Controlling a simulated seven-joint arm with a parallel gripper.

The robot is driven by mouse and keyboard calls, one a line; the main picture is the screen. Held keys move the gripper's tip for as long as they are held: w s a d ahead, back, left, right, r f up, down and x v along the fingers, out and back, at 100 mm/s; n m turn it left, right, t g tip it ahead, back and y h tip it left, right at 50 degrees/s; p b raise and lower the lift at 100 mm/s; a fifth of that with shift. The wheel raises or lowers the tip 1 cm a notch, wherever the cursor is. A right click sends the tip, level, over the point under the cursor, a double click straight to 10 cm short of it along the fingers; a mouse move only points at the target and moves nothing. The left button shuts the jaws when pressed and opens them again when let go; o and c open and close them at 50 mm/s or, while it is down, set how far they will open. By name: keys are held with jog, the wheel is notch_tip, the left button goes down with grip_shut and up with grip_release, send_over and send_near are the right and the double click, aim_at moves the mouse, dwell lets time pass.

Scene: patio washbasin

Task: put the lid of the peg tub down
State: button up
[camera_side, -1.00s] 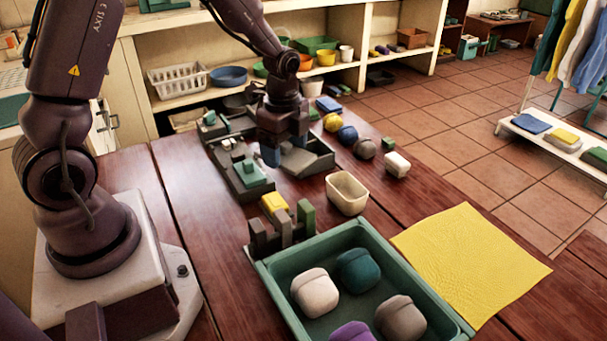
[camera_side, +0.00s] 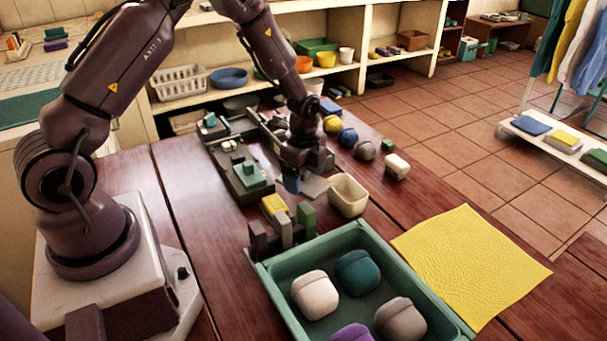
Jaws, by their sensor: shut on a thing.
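My gripper (camera_side: 306,178) is low over the far middle of the table, just behind the small cream tub. Its jaws are shut on a flat grey panel that looks like the lid (camera_side: 315,187) of the peg tub. The panel shows low beside and below the blue fingertips. The dark tub body (camera_side: 267,140) is mostly hidden behind my gripper and arm. I cannot tell whether the lid touches the tub or the table.
A cream tub (camera_side: 348,196) stands close to the right of my gripper. A dark tray with green blocks (camera_side: 243,172) lies to the left. Upright blocks (camera_side: 282,230) and a green tray (camera_side: 262,268) with rolled cloths are nearer. A yellow cloth (camera_side: 470,262) lies at the right.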

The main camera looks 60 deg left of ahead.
jog(key=shift+f, duration=0.3)
jog(key=o, duration=0.9)
jog(key=shift+r, duration=0.15)
jog(key=s+d+r+n+t, duration=0.1)
jog(key=s+d+r+n, duration=0.1)
jog(key=r, duration=0.6)
jog(key=s+d+r+n+t, duration=0.1)
jog(key=s+r, duration=0.1)
jog(key=r, duration=0.6)
jog(key=s+d+r+n, duration=0.2)
jog(key=s+r, duration=0.1)
jog(key=r, duration=0.5)
jog(key=s+d+r+n+t, duration=0.1)
jog(key=s+d+r+n, duration=0.1)
jog(key=s+n, duration=0.2)
jog(key=s+d+r+n+t, duration=0.2)
jog(key=s+r+n, duration=0.1)
jog(key=s, duration=0.6)
jog(key=shift+n+t, duration=0.3)
jog(key=shift+n, duration=0.5)
jog(key=shift+d+r, duration=0.1)
jog(key=shift+r, duration=0.05)
